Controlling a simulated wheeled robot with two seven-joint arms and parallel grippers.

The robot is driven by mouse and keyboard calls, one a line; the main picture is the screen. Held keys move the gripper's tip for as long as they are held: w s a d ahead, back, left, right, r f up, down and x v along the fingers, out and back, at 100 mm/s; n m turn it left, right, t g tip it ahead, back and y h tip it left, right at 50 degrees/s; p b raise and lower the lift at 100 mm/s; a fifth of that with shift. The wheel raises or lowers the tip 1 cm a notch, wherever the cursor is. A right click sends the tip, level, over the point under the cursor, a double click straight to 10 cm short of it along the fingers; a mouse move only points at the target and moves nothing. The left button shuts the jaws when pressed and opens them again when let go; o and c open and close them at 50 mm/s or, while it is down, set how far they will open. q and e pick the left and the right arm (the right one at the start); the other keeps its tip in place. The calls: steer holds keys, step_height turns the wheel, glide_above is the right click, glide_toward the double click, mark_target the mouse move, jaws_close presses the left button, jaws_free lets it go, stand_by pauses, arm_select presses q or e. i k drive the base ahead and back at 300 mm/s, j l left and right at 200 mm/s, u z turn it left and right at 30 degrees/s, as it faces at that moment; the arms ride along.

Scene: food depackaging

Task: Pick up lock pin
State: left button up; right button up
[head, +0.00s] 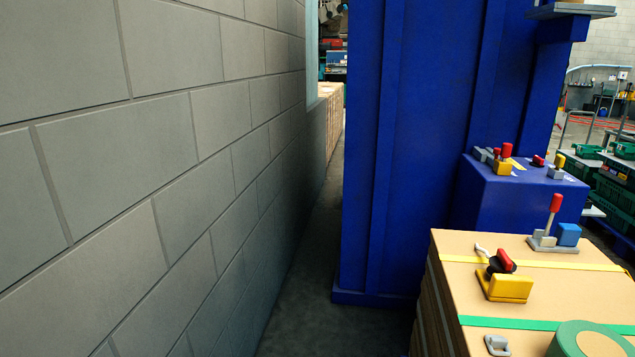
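Neither of my grippers is in view. I cannot tell for sure which part is the lock pin. On the cardboard box (470,262) at the lower right stands a yellow block (507,288) with a red and black knob (502,262) and a small pale hooked piece (483,251). Behind it, a red-handled lever (555,206) rises from a grey base next to a blue block (568,235). A small grey loop-shaped fitting (497,345) lies near the bottom edge.
A green tape roll (590,340), cut by the frame edge, lies on the box. A tall blue cabinet (425,150) stands in the middle, with a blue ledge (515,190) bearing small levers. A grey block wall (150,190) fills the left. A narrow floor gap (315,270) lies between.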

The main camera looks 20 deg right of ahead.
mark_target(506, 148)
steer(key=i+l+z, duration=0.15)
steer(key=i+z, duration=0.5)
steer(key=i, duration=0.25)
steer(key=i+z, duration=0.35)
steer(key=i+j, duration=0.05)
steer(key=i, duration=0.05)
